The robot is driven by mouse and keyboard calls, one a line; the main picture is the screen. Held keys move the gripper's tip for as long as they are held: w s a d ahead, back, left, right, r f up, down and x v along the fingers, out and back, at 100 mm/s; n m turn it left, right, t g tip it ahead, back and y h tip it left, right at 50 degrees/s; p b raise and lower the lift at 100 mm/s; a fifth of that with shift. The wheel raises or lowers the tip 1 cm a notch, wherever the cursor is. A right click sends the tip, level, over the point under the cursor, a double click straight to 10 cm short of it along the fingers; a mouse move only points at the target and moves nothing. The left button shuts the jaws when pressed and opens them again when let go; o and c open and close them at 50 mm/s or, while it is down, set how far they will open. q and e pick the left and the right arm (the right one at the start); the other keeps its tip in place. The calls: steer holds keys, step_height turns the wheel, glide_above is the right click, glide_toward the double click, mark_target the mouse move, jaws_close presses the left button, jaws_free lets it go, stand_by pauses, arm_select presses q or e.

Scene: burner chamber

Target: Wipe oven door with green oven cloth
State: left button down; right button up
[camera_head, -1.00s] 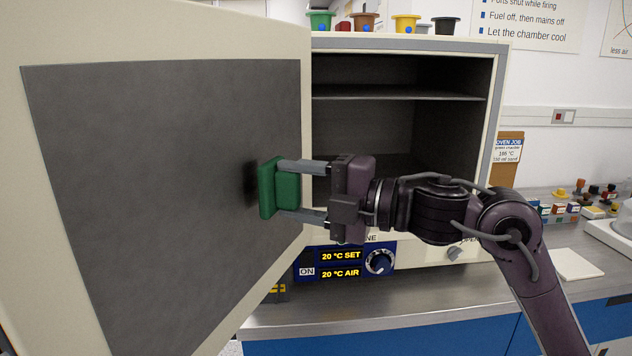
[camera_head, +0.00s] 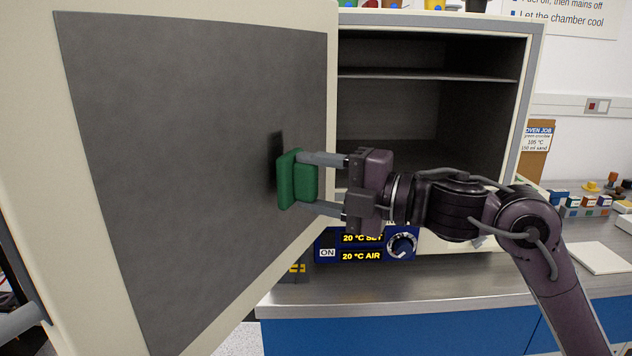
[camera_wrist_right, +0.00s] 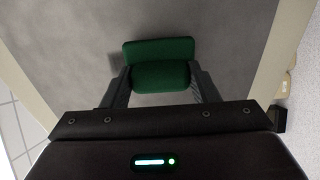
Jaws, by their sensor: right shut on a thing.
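The oven door (camera_head: 200,170) stands open at the left of the head view, its dark grey inner panel facing me inside a cream frame. My right gripper (camera_head: 320,183) is shut on the green oven cloth (camera_head: 287,180), a thick block-like pad held upright in front of the panel's right part. A dark shadow lies beside the cloth on the panel; I cannot tell whether they touch. In the right wrist view, the cloth (camera_wrist_right: 160,62) sits between both fingers with the panel (camera_wrist_right: 70,45) behind it. My left gripper is not recognisable in view.
The oven chamber (camera_head: 430,110) is open and empty behind my right arm, with a shelf inside. A control panel (camera_head: 365,246) sits below it. The steel counter (camera_head: 420,285) has a white sheet (camera_head: 598,257) and small coloured items (camera_head: 585,203) at right.

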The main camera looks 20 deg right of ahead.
steer(key=shift+p+x, duration=0.35)
steer(key=shift+x, duration=0.45)
stand_by(0.4)
steer(key=shift+r, duration=0.1)
steer(key=shift+s+d+r+p, duration=0.1)
steer(key=shift+r+p, duration=0.6)
steer(key=shift+r, duration=0.15)
steer(key=shift+r+p, duration=0.7)
steer(key=shift+r, duration=0.05)
steer(key=shift+f+b, duration=1.55)
steer(key=shift+f, duration=0.25)
steer(key=shift+r+p, duration=1.45)
steer(key=shift+r, duration=0.35)
steer(key=shift+f+b, duration=1.65)
steer(key=shift+f, duration=0.1)
